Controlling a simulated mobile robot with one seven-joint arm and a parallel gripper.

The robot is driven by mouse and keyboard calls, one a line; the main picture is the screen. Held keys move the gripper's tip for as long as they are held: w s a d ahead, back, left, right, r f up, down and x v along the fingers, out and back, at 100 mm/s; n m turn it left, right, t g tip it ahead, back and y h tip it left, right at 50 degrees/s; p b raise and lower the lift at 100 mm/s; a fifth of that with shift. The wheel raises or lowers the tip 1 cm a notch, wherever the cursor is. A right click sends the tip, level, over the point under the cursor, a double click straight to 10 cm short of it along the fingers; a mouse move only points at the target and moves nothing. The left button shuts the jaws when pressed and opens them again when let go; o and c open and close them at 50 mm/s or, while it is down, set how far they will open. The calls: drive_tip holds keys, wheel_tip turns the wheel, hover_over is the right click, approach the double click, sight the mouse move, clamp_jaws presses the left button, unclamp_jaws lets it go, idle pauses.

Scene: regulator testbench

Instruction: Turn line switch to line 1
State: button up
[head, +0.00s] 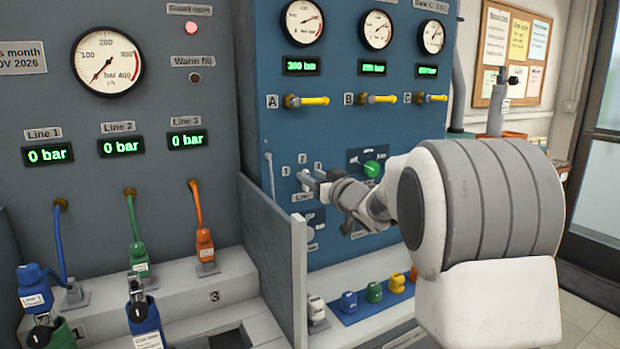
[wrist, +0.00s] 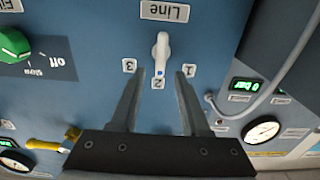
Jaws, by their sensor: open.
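The line switch (wrist: 162,52) is a white lever knob on the blue panel, below the upside-down "Line" label in the wrist view. Its blue-marked end points at label 2 (wrist: 158,83). Label 3 (wrist: 129,66) is on the picture's left and label 1 (wrist: 189,70) on its right. My gripper (wrist: 160,75) is open and empty, its fingertips on either side of the knob's pointer end; I cannot tell whether they touch it. In the head view my gripper (head: 308,182) is at the panel among the line labels and largely hides the switch.
A green knob (head: 373,169) sits right of the switch. Yellow valve handles A (head: 308,101), B and C are above it. A thin grey hose (head: 270,175) hangs at the left, beside a grey partition (head: 272,245). Several coloured connectors stand on the ledge below.

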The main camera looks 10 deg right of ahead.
drive_tip(key=shift+w+a, duration=0.25)
drive_tip(key=shift+w, duration=0.45)
drive_tip(key=shift+c, duration=0.2)
clamp_jaws()
